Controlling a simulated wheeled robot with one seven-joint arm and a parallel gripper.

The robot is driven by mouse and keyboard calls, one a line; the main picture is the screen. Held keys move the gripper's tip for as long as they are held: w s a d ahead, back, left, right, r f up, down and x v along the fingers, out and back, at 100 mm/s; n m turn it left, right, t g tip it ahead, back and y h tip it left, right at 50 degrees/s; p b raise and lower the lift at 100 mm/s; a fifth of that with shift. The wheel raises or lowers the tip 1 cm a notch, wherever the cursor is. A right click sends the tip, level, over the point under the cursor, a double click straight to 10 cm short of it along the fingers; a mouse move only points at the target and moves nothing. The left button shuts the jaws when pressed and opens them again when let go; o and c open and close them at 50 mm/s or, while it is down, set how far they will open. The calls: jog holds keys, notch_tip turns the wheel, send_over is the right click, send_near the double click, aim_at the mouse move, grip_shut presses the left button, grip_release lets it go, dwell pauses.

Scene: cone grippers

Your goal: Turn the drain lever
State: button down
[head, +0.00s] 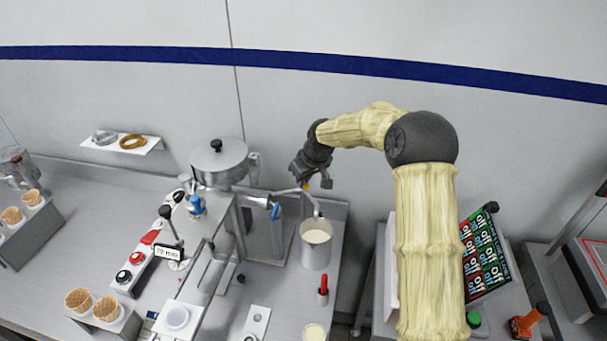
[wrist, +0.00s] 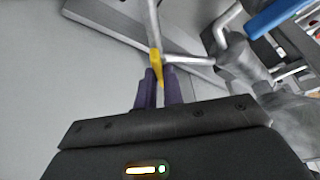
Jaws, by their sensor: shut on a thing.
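A metal lever with a yellow end (wrist: 155,62) shows in the wrist view; I take it for the drain lever. My gripper (wrist: 159,88) has its purple fingers shut on this yellow end. In the head view, my gripper (head: 313,186) is above the drain pipe on the right of the machine, and a bit of the yellow end (head: 307,186) shows beside it. The machine's pipe (head: 290,191) bends down over a metal pail (head: 316,255) with pale content. A blue handle (head: 275,211) is on the valve; it also shows in the wrist view (wrist: 275,18).
A round metal hopper (head: 218,160) stands left of my gripper. Waffle cones sit in a holder (head: 108,318) at the front left. A red-handled tool (head: 323,290) stands before the pail. A panel of "off" labels (head: 484,255) is at the right. The wall is close behind.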

jog(key=n+p, duration=0.1)
jog(key=n, duration=0.1)
jog(key=n+g+y+p, duration=0.1)
jog(key=shift+w+d+r+n, duration=0.1)
jog(key=shift+r+n, duration=0.05)
jog(key=shift+n, duration=0.25)
jog(key=n+g, duration=0.1)
jog(key=n, duration=0.1)
jog(key=n+y+p, duration=0.1)
jog(key=n, duration=0.1)
jog(key=shift+w+n+g+p, duration=0.1)
jog(key=shift+n+g+p, duration=0.2)
jog(key=shift+g, duration=0.1)
jog(key=c, duration=1.5)
grip_release()
jog(key=b+v, duration=0.3)
jog(key=v, duration=1.4)
jog(key=shift+r+b, duration=0.1)
jog(key=shift+b, duration=0.3)
